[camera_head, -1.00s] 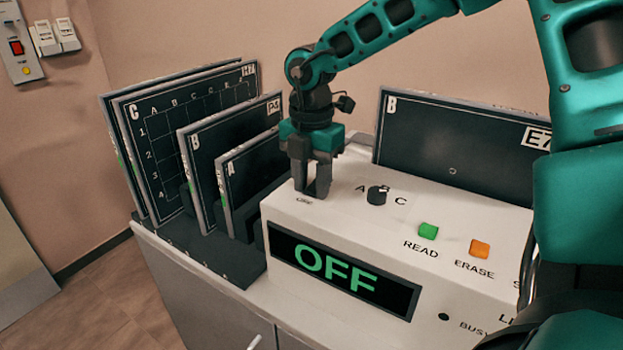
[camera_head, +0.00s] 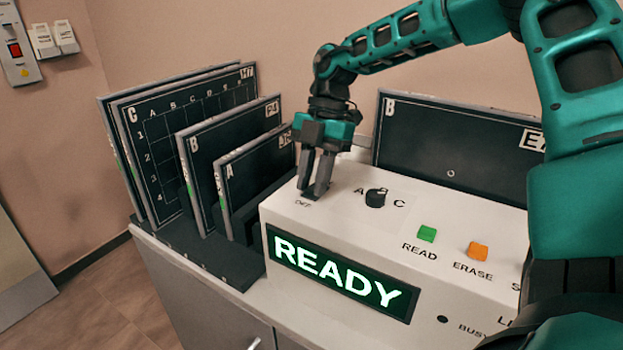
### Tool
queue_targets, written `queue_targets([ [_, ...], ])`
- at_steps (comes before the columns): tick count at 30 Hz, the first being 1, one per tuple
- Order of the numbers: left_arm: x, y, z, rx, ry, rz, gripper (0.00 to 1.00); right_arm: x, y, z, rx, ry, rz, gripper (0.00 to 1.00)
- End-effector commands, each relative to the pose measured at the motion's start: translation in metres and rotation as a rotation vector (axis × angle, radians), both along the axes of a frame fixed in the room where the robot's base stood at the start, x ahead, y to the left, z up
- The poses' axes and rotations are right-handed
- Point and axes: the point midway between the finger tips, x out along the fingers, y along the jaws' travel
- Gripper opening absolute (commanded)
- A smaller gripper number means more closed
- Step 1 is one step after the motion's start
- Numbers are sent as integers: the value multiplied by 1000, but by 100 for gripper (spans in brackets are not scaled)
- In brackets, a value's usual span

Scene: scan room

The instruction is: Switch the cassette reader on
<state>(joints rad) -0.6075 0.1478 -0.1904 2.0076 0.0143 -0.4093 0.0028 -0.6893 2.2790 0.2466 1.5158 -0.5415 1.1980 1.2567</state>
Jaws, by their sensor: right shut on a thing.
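The cassette reader (camera_head: 330,235) is a white box on the cabinet top. Its front display (camera_head: 336,276) reads READY in lit letters. On its top are a black A-B-C knob (camera_head: 376,198), a green READ button (camera_head: 427,233) and an orange ERASE button (camera_head: 477,251). My right gripper (camera_head: 316,192) points down at the reader's far left top, beside a small label reading OFF. Its fingers are close together on a small part there, which they mostly hide. My left gripper is not in view.
A dark rack (camera_head: 210,262) left of the reader holds several upright cassettes (camera_head: 256,168) marked A, B and C. Another cassette (camera_head: 450,150) marked B stands behind the reader. My right arm covers the reader's right end. Wall switches (camera_head: 45,40) are at upper left.

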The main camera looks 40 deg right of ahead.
Motion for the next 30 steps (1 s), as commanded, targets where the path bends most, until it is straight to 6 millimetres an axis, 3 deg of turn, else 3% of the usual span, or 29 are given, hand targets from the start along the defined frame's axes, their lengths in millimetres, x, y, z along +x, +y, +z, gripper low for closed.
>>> queue_targets([
  [11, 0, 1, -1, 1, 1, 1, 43, 0, -1, 0, 25, 6, 1, 0],
  [12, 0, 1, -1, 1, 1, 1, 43, 0, -1, 0, 25, 6, 1, 29],
  [18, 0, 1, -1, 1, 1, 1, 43, 0, -1, 0, 24, 6, 1, 48],
  [26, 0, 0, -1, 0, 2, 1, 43, 0, -1, 1, 23, 5, 1, 51],
  [30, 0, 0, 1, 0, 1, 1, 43, 2, -5, 11, 22, 2, -1, 51],
])
